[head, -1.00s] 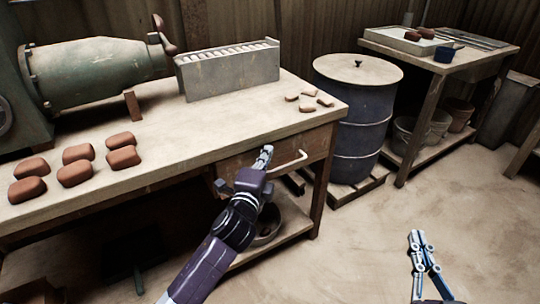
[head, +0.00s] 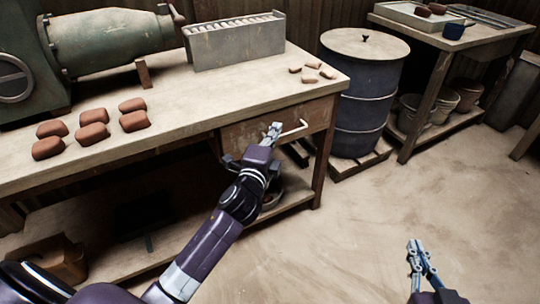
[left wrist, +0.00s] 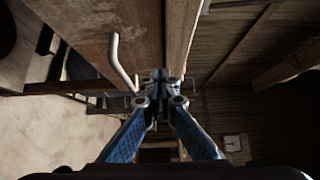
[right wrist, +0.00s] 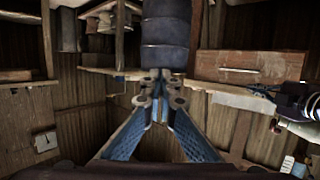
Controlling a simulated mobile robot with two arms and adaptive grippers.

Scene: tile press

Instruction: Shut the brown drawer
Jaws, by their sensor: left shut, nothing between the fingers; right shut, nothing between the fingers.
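The brown drawer (head: 316,117) sits under the top of the workbench at its right end. Its pale bar handle (head: 293,131) shows on the front. I cannot tell how far the drawer stands out. My left gripper (head: 273,129) is shut and empty before the drawer front, overlapping the left part of the handle in the head view. In the left wrist view the drawer front (left wrist: 85,35) and handle (left wrist: 118,62) lie left of the shut fingertips (left wrist: 158,80). My right gripper (head: 415,247) is shut and empty over the floor, away from the drawer, which also shows in the right wrist view (right wrist: 225,60).
The workbench (head: 220,98) carries several brown blocks (head: 94,131), a green machine (head: 110,45) and a grey ribbed box (head: 235,43). A lidded blue barrel (head: 365,95) stands on a pallet right of it. A second table (head: 490,45) is behind. Floor in front is clear.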

